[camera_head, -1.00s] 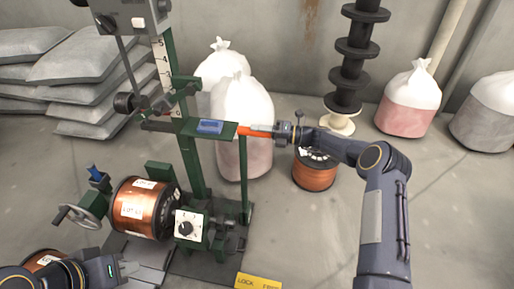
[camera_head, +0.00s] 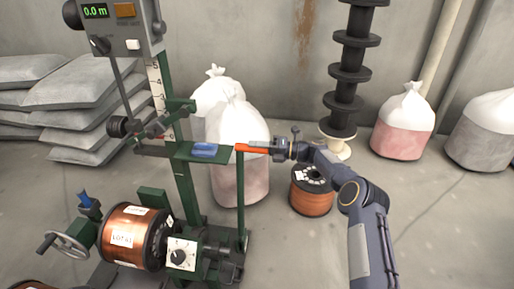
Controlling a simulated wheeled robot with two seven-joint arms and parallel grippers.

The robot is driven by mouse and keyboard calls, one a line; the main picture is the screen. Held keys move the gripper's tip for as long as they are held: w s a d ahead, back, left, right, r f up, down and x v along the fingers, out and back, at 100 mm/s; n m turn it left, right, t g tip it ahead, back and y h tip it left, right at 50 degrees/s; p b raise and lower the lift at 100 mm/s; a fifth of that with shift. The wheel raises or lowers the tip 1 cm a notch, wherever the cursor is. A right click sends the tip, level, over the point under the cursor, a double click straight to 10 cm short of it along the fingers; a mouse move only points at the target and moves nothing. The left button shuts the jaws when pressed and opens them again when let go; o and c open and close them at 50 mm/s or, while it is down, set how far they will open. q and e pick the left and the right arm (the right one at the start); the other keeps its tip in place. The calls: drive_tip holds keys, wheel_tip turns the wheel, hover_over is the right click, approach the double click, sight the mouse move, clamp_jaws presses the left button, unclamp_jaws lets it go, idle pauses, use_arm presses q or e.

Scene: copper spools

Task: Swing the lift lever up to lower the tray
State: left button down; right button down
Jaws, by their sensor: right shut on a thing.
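The lift lever shows as an orange-red handle (camera_head: 253,148) at the top of a thin green upright bar (camera_head: 241,195), on the right side of the green machine. It lies about level. My right gripper (camera_head: 272,147) is shut on the handle's right end and hides that end. A green plate (camera_head: 222,156) with a blue piece (camera_head: 204,150) on it stands just left of the handle. I cannot tell for certain whether this plate is the tray. My left gripper is not in view.
A copper spool (camera_head: 122,239) is mounted low on the machine, beside a dial box (camera_head: 182,253). White-topped sacks (camera_head: 240,180) stand behind the lever. Another copper spool (camera_head: 311,201) stands on the floor below my right arm. Grey sacks (camera_head: 75,85) are piled at left.

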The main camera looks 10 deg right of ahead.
drive_tip(key=c, duration=1.1)
unclamp_jaws()
drive_tip(key=shift+w+f, duration=0.15)
drive_tip(key=shift+f, duration=0.35)
drive_tip(key=shift+r, duration=0.15)
drive_tip(key=shift+d+r, duration=0.1)
drive_tip(key=shift+d, duration=0.15)
drive_tip(key=p+v, duration=0.2)
drive_tip(key=v, duration=0.5)
drive_tip(key=shift+d, duration=0.15)
